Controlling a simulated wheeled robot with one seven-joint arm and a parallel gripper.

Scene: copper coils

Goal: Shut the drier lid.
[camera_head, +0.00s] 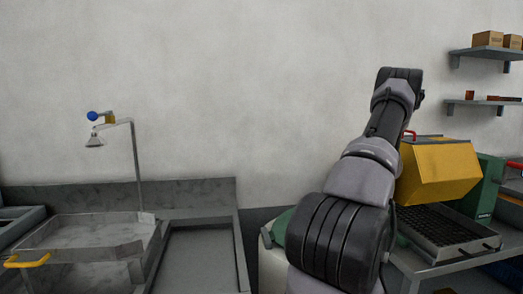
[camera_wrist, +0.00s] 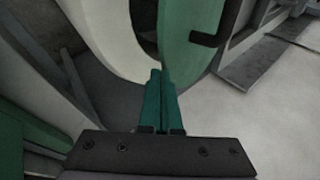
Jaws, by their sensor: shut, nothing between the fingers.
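The drier is a pale round drum (camera_head: 269,262) with a green lid (camera_head: 281,226), largely hidden behind my arm in the head view. In the wrist view the drum's pale curved wall (camera_wrist: 103,35) is at upper left. The green lid (camera_wrist: 180,45) with a black handle (camera_wrist: 209,39) is to its right, and a dark gap shows between them. The lid looks at least partly open; its exact angle is unclear. My gripper (camera_wrist: 157,75) has green fingers, shut and empty, with tips close to the lid's lower edge. I cannot tell whether they touch. The gripper is hidden in the head view.
A bench with a yellow-hooded machine (camera_head: 440,172) and a dark slotted tray (camera_head: 445,236) stands right of the drier. A grey sink unit (camera_head: 205,258) with a shower tap (camera_head: 133,160) is at left. Wall shelves (camera_head: 487,52) are at upper right.

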